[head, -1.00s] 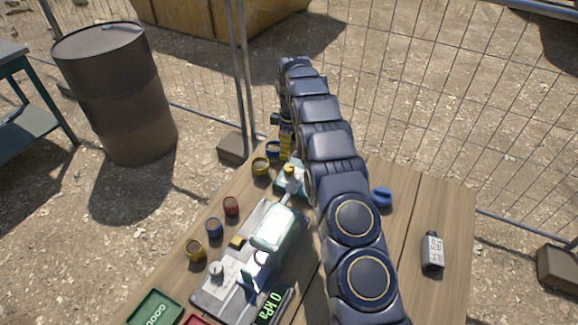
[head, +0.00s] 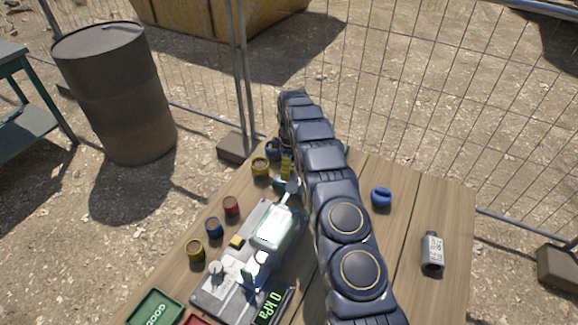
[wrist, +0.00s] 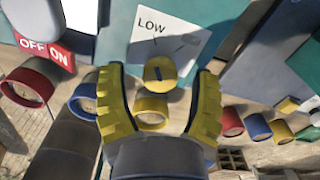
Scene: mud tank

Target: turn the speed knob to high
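The yellow speed knob (wrist: 159,72) sits on a white plate (wrist: 170,40) marked LOW, on a teal panel (wrist: 125,30) in the wrist view. No HIGH mark is readable. My gripper (wrist: 158,78) is open, with one yellow finger on each side of the knob and a visible gap on both sides. I cannot tell how deep the fingertips reach around it. In the head view my gripper's yellow part (head: 286,168) shows beside my arm at the far end of the table. The knob is hidden there.
A red OFF/ON label (wrist: 45,48) is left of the plate. Small red (head: 231,206), blue (head: 214,227) and yellow (head: 195,250) cups line the table's left side.

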